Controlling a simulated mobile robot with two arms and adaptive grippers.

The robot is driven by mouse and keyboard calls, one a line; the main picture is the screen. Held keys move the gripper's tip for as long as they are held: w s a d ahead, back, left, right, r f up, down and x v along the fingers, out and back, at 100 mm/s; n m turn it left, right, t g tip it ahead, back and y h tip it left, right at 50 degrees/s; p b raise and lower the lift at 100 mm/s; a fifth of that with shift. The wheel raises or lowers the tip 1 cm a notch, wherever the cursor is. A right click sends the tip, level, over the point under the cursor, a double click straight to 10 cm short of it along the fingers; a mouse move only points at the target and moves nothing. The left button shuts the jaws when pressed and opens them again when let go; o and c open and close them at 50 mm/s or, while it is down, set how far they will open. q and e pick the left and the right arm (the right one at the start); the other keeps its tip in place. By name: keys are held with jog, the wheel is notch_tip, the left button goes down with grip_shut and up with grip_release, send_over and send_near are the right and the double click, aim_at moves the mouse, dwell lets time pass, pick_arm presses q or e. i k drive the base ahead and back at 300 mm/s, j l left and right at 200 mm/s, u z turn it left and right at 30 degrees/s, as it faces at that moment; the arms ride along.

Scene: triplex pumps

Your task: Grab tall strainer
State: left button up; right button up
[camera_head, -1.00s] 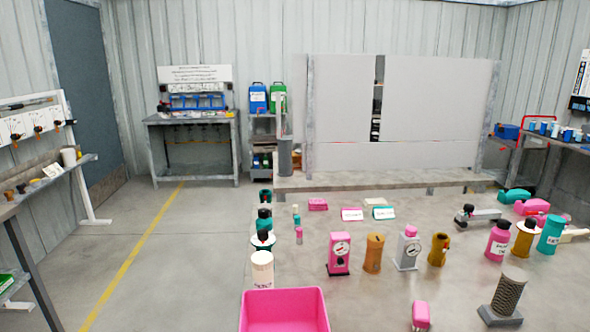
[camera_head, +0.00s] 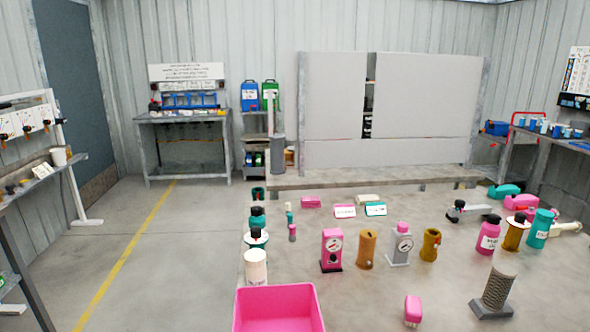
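A tall grey mesh cylinder on a dark square base (camera_head: 495,290), which looks like the tall strainer, stands tilted-looking at the front right of the grey table in the head view. Nothing touches it. Neither of my grippers shows in the head view, so I cannot see how they stand.
A pink bin (camera_head: 279,310) stands at the table's front left, beside a white cylinder (camera_head: 256,267). A small pink block (camera_head: 413,310) lies left of the strainer. A pink gauge unit (camera_head: 331,250), brown canister (camera_head: 367,249) and pink bottle (camera_head: 489,236) stand behind. Floor at left is clear.

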aim_at(503, 275)
jog(key=z, duration=1.3)
